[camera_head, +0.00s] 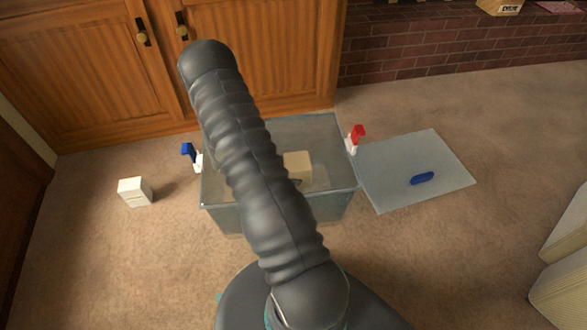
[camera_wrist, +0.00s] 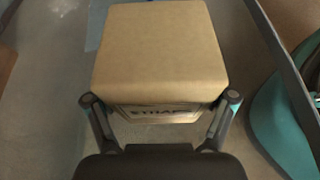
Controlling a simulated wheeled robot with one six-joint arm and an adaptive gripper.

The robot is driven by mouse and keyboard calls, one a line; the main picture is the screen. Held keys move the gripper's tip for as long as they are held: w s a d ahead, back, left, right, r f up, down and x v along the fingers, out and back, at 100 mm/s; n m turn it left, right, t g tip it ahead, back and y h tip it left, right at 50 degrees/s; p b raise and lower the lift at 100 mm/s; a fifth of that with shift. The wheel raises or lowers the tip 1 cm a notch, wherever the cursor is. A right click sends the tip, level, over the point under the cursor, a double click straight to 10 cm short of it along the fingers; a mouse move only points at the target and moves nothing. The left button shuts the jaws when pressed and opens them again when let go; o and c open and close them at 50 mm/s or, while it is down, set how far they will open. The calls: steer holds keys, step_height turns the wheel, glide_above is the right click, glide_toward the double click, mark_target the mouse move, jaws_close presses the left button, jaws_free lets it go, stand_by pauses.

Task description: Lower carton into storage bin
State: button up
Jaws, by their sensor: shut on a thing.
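A tan carton (camera_head: 298,165) shows within the outline of the grey, see-through storage bin (camera_head: 335,212) in the head view. In the wrist view the carton (camera_wrist: 160,50) sits between the two fingers of my gripper (camera_wrist: 160,100), which is shut on it. Dark printed letters show on its near face. The bin's grey interior and a wall edge (camera_wrist: 278,50) show around it. I cannot tell how far the carton is above the bin floor. My arm covers the bin's left middle part and most of the gripper in the head view.
A small white box (camera_head: 135,191) stands left. Wooden cabinets (camera_head: 270,60) are behind.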

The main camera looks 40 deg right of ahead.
steer(key=shift+f+b, duration=2.4)
steer(key=shift+f, duration=5.35)
steer(key=o, duration=1.3)
step_height(320, 180, up, 10)
steer(key=shift+f, duration=0.1)
